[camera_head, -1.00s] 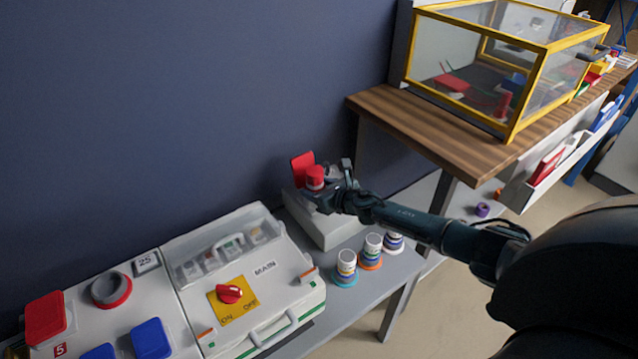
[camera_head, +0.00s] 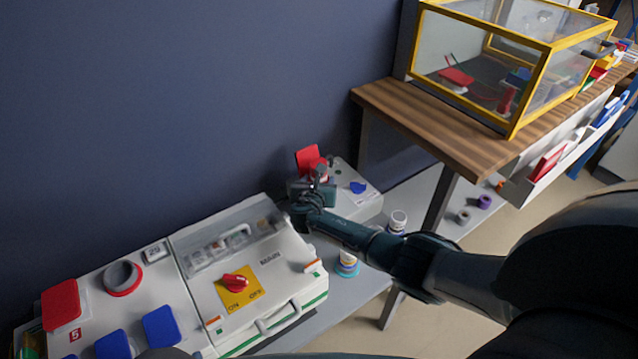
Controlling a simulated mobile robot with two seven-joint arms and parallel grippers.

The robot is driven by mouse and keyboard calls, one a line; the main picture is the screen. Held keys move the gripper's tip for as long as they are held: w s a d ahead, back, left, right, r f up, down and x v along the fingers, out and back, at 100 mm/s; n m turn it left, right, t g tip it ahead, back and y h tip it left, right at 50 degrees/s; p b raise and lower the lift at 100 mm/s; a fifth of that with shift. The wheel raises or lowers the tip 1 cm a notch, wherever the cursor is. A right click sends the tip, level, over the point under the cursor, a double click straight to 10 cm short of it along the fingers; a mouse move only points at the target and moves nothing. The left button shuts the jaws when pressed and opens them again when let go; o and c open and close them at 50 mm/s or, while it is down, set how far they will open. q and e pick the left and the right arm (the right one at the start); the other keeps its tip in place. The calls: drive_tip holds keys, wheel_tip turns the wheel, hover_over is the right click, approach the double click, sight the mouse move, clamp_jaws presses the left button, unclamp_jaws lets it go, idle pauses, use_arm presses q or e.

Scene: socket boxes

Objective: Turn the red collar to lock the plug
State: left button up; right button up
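A small white socket box (camera_head: 362,207) stands against the wall, with a raised red flap (camera_head: 307,157) at its back. A small red part (camera_head: 320,176), likely the red collar on the plug, shows just in front of the flap, mostly hidden by my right gripper. My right gripper (camera_head: 312,183) is at this red part, its arm coming in from the right. Its fingers are small and dark, so I cannot tell whether they grip the collar. The plug itself is hidden. My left gripper is out of view.
A larger white box with a red MAIN switch (camera_head: 235,282) and a clear cover stands left. A yellow-framed clear case (camera_head: 520,55) stands on the wooden shelf (camera_head: 430,117).

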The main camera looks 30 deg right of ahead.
drive_tip(key=shift+m+g+h, duration=0.3)
drive_tip(key=shift+m, duration=0.2)
drive_tip(key=shift+w, duration=0.1)
drive_tip(key=o, duration=1)
drive_tip(key=shift+a, duration=0.15)
drive_tip(key=shift+a+r, duration=0.1)
